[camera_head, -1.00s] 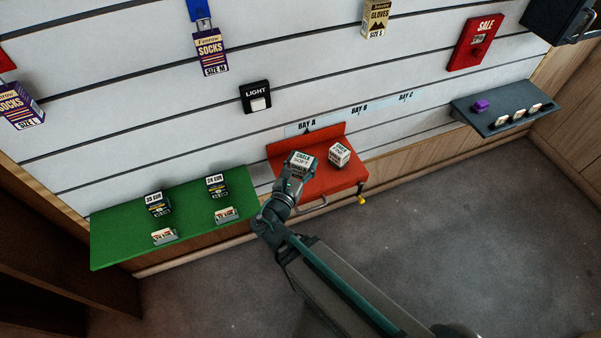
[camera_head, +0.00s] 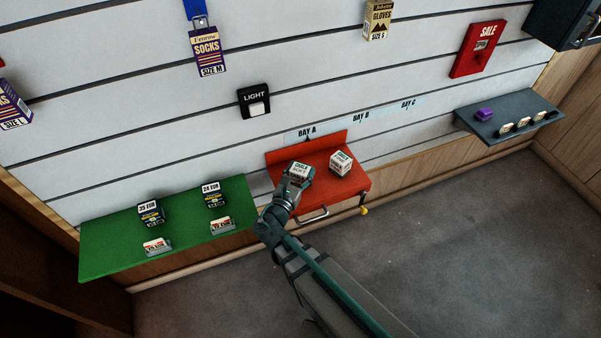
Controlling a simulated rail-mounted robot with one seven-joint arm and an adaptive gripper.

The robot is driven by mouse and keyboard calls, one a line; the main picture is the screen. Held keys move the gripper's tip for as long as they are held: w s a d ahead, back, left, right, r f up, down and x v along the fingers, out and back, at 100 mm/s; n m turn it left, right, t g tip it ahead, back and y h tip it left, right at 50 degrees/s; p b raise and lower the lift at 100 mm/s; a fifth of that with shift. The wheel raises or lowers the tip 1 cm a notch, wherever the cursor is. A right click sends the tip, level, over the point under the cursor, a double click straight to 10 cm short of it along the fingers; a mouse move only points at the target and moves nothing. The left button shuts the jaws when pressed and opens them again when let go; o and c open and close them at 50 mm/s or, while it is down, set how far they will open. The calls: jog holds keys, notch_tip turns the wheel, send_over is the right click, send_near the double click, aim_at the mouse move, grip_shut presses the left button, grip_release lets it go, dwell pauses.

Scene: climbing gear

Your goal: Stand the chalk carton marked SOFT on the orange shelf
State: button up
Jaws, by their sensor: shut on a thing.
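The chalk carton marked SOFT (camera_head: 300,170) is a small white and dark carton over the left part of the orange shelf (camera_head: 327,191). My gripper (camera_head: 293,181) is shut on it from the front. The gripper hides the carton's lower part, so I cannot tell whether it touches the shelf. A second chalk carton (camera_head: 341,163) stands on the shelf to its right, apart from it; its marking is too small to read surely.
A green shelf (camera_head: 110,246) with boxes and price tags is at the left. A grey shelf (camera_head: 497,108) with a purple thing (camera_head: 485,115) is at the right. The orange shelf has a handle (camera_head: 312,217) at its front.

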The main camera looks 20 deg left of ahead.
jog(key=shift+f, duration=0.4)
jog(key=shift+f, duration=0.1)
jog(key=o, duration=1.2)
jog(key=shift+o, duration=0.2)
jog(key=shift+s, duration=0.1)
jog(key=s+a+b, duration=0.1)
jog(key=s, duration=1)
jog(key=shift+s+a, duration=0.2)
jog(key=shift+s, duration=0.2)
